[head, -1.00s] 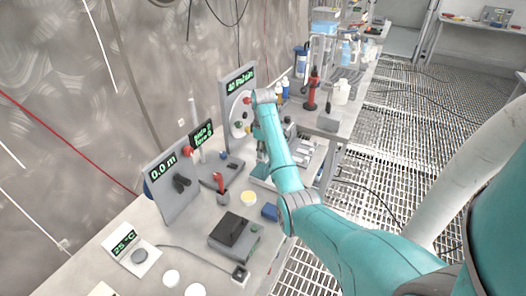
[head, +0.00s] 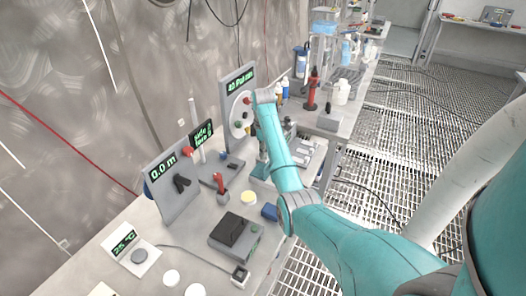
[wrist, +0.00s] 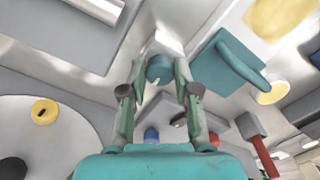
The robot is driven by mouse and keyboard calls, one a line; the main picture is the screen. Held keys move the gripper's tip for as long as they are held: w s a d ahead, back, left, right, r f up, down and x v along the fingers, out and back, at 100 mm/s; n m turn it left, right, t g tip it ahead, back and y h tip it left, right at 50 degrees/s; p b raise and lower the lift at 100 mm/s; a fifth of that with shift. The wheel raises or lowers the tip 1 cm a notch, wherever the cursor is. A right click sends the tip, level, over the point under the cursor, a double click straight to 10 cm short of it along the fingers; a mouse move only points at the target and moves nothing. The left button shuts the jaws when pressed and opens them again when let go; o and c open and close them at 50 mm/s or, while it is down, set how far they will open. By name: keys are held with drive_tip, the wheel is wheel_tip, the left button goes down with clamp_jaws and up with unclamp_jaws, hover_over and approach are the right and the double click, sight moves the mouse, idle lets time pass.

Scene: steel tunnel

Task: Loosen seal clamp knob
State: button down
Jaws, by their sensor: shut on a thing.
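In the wrist view, the two fingers of my gripper (wrist: 161,72) close around a small teal, rounded knob (wrist: 159,68). The fingertips sit on either side of it. Its base and the part it is mounted on are hard to make out, and I cannot read any label on it. In the head view, my arm reaches over the bench to the panel with the green display, and its links mostly hide the fingers and the knob.
A white disc (wrist: 60,140) with a yellow knob (wrist: 44,112) lies left in the wrist view. A red-handled lever (wrist: 255,140) and a teal bracket (wrist: 228,62) are right. A display panel (head: 172,190), a dark box (head: 235,232) and a red bottle (head: 313,88) stand on the bench.

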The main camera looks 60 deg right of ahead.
drive_tip(key=shift+f, duration=0.1)
idle(0.3)
drive_tip(key=c, duration=0.8)
unclamp_jaws()
drive_tip(key=shift+c, duration=0.2)
